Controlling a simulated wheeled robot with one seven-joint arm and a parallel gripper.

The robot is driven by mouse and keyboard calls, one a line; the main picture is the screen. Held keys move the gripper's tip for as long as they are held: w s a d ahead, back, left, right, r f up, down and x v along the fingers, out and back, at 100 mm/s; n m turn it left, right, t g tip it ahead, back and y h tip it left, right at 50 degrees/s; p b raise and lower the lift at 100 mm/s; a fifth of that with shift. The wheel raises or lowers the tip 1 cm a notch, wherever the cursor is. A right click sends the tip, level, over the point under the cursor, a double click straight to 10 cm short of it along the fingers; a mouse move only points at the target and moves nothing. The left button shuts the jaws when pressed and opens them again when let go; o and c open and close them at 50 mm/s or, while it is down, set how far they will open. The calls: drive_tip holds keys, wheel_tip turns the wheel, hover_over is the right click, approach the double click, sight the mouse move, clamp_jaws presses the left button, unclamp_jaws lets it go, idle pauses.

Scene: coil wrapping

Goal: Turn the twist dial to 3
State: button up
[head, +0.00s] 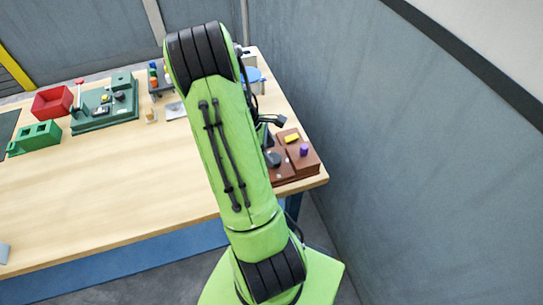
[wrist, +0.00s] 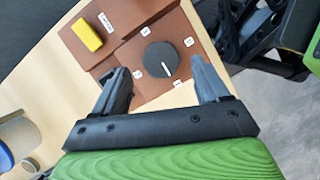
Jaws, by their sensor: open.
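The twist dial (wrist: 159,58) is a round black knob with a white pointer line, set on a brown panel (wrist: 149,98). The line points toward the bottom of the wrist view, slightly right. Small white labels lie around the dial, too small to read surely. My gripper (wrist: 162,84) is open, with one finger to the lower left of the dial and one to the lower right, and nothing is between them. I cannot tell its height above the panel. In the head view the dark dial (head: 273,159) shows beside my arm, which hides part of the panel.
A yellow block (wrist: 88,35) sits on the panel's raised part, and a purple knob (head: 304,150) is near its right side. A red bin (head: 52,102), green holder (head: 36,138) and green board (head: 104,118) stand at far left. The middle table is clear; a wall rises at right.

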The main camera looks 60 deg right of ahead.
sight(274, 158)
drive_tip(key=x, duration=0.2)
drive_tip(key=shift+s+f, duration=0.2)
drive_tip(key=shift+f, duration=0.45)
drive_tip(key=shift+c, duration=0.3)
drive_tip(key=shift+r, duration=0.1)
drive_tip(key=c, duration=1)
drive_tip(key=shift+o, duration=0.2)
drive_tip(key=shift+m, duration=0.3)
